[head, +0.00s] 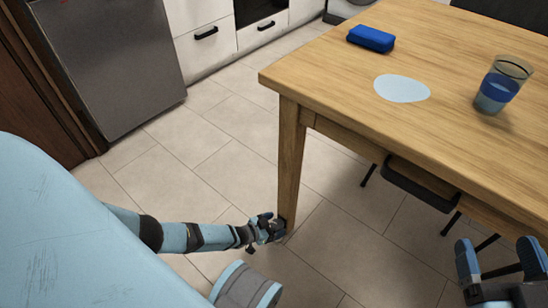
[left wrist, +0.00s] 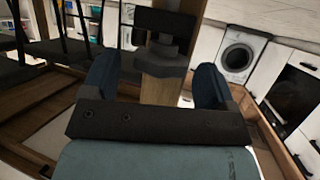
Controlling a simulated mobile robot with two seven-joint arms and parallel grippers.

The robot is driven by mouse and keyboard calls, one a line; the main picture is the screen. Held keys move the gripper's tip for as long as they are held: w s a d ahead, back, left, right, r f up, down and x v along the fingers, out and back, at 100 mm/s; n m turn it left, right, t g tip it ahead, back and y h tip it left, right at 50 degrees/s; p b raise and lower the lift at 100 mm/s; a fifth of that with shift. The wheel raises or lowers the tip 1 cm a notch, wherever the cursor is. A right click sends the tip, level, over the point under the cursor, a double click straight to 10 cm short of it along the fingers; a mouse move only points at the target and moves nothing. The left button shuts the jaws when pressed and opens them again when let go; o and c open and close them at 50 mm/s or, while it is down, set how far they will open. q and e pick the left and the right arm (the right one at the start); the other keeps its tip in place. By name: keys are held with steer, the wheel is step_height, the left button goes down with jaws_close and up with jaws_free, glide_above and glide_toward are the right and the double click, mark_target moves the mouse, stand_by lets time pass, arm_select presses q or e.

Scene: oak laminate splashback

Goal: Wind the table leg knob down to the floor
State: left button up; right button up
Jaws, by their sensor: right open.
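The wooden table leg (head: 291,160) stands at the near corner of the table. My left gripper (head: 268,228) is at the bottom of this leg, near the floor; in the head view it covers the leg's foot. In the left wrist view, my left gripper's fingers (left wrist: 156,68) are spread apart. The dark scalloped knob (left wrist: 163,62) shows between them, on the end of the leg (left wrist: 160,92), with a visible gap on each side. A dark block and stem show above the knob in that view. My right gripper (head: 500,262) is open and empty at the lower right.
A dark chair (head: 420,185) is tucked under the table. Tiled floor (head: 190,165) is clear left of the leg.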

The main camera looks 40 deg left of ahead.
arm_select(q)
steer(key=shift+s, duration=0.1)
steer(key=shift+s+a+r+p, duration=0.15)
steer(key=shift+s+r+p, duration=0.05)
steer(key=shift+s+p, duration=0.15)
steer(key=p+v, duration=0.6)
steer(key=v, duration=0.6)
steer(key=shift+s+r, duration=0.25)
steer(key=shift+s, duration=0.05)
arm_select(e)
steer(key=s+m, duration=0.1)
steer(key=s+a+m+g, duration=0.1)
steer(key=m, duration=0.1)
steer(key=s+a+m+g+h, duration=0.1)
steer(key=shift+f, duration=0.35)
arm_select(q)
steer(key=shift+a, duration=0.1)
